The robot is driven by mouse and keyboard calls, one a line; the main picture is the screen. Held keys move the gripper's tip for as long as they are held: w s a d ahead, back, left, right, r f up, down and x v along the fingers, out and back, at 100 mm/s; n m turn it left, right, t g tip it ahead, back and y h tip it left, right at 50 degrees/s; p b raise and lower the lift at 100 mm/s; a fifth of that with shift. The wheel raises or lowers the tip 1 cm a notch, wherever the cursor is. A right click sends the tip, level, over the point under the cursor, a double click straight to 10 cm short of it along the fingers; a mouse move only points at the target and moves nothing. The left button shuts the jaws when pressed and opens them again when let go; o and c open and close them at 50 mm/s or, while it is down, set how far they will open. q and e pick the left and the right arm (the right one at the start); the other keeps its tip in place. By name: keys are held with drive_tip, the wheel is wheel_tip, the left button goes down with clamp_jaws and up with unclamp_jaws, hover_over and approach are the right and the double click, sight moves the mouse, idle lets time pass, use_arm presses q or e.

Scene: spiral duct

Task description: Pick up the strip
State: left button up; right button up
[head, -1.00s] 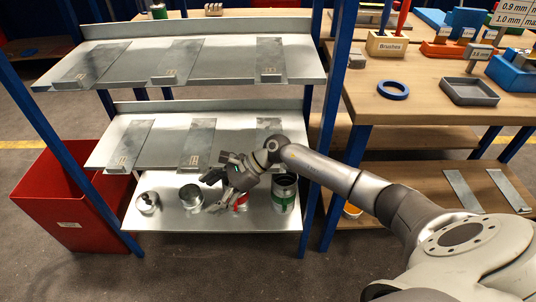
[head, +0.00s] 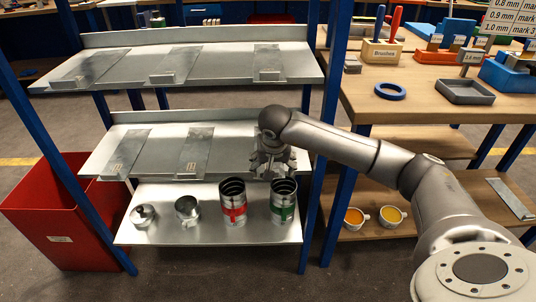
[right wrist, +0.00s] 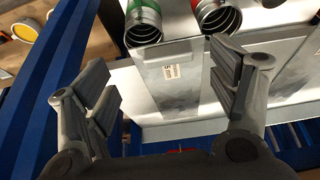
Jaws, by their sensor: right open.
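Thin grey metal strips with small labels lie on the shelves of the blue-posted rack. The top shelf holds three strips, one at left (head: 85,70), one in the middle (head: 174,65) and one at right (head: 267,62). The middle shelf shows two more, at left (head: 126,152) and centre (head: 195,152). My right gripper (head: 272,165) is at the right end of the middle shelf and hides what lies behind it. In the right wrist view its fingers (right wrist: 165,88) are open, with a labelled strip (right wrist: 172,90) in the gap between them. My left gripper is not in view.
Below stand a red-banded duct (head: 233,208), a green-banded duct (head: 283,205) and two short metal pieces. A red bin (head: 60,225) is at left. A wooden bench (head: 420,110) with trays and tools, and cups (head: 392,216) underneath, is at right.

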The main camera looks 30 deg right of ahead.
drive_tip(key=x, duration=0.5)
drive_tip(key=shift+w+a+f, duration=0.15)
drive_tip(key=shift+w+a, duration=0.05)
drive_tip(key=shift+w, duration=0.15)
drive_tip(key=c, duration=0.5)
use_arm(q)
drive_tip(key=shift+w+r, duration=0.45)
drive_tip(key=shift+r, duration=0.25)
use_arm(e)
drive_tip(key=c, duration=0.8)
